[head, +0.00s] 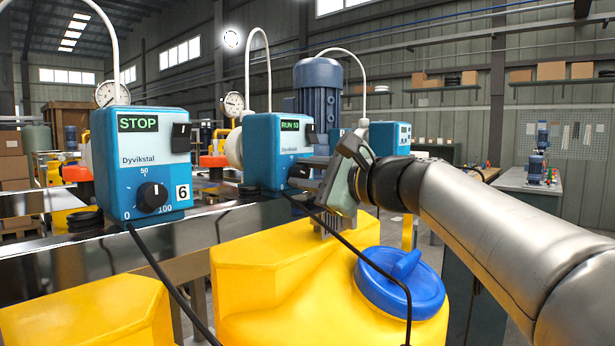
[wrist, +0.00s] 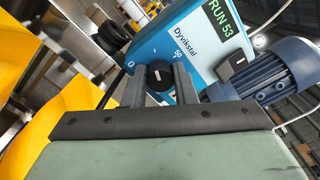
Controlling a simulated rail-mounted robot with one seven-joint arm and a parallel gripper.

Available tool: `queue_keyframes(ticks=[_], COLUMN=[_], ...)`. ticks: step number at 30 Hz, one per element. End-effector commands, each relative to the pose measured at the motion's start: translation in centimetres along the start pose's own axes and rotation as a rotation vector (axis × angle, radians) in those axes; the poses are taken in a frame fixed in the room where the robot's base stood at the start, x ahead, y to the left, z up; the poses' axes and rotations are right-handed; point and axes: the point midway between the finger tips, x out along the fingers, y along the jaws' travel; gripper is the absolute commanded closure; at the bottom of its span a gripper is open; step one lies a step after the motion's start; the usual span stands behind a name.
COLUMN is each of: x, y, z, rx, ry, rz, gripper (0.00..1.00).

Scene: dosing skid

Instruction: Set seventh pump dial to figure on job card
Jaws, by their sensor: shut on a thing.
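A blue Dyvikstal pump (head: 265,160) stands to the right of the pump marked 6, its green display reading about RUN 53. In the wrist view the same pump (wrist: 205,50) shows RUN 53 more clearly. Its black dial (wrist: 158,73) has a white pointer line and sits between my fingers. Scale marks 0 and 50 show beside it. My gripper (wrist: 160,84) is shut on this dial; in the head view my gripper (head: 301,184) reaches the pump's front from the right. The pump's number plate is hidden. No job card is readable in either view.
Pump 6 (head: 140,160) reads STOP, its dial (head: 152,196) pointing near the middle. Yellow tanks (head: 270,265), one with a blue lid (head: 400,283), stand below my arm. A blue motor (head: 319,85) stands behind.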

Motion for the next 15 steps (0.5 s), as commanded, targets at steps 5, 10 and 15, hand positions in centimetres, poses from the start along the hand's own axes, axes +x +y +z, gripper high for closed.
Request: queue_keyframes(ticks=[5, 10, 15], x=[0.01, 0.0, 0.0], y=[0.08, 0.07, 0.03], z=[-0.08, -0.07, -0.04], rx=[0.001, 0.002, 0.002], ry=[0.001, 0.001, 0.0], rz=[0.002, 0.002, 0.001], gripper=[0.98, 0.53, 0.53])
